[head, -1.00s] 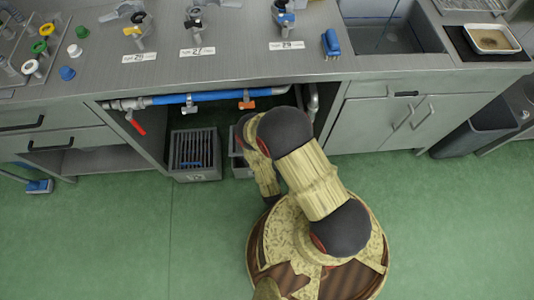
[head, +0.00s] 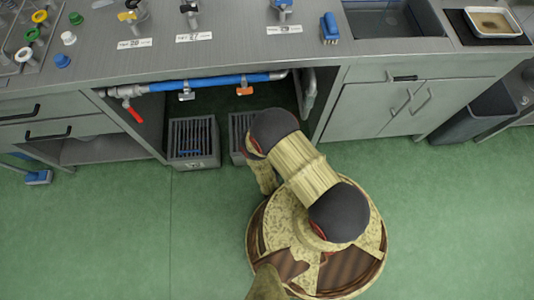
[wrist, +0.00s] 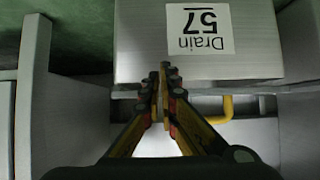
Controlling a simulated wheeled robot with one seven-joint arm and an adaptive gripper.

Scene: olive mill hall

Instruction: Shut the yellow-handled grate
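In the wrist view a yellow handle (wrist: 221,108) shows just right of my gripper (wrist: 163,72), apart from the fingers. It sits below the near edge of a grey box (wrist: 250,64) with an upside-down label reading Drain 57. The fingertips are together with nothing visible between them. In the head view two grey slatted drain boxes stand under the bench, a left one (head: 205,160) and a right one (head: 239,124), partly hidden by my arm. My gripper and the yellow handle are hidden there. I cannot tell how far the yellow-handled grate stands open.
A blue pipe (head: 225,82) with a red-handled valve (head: 135,114) and an orange tap (head: 244,91) runs above the boxes. The bench's cabinet (head: 370,108) closes the right side. A dark bin (head: 470,118) stands farther right. Green floor (head: 110,235) is free in front.

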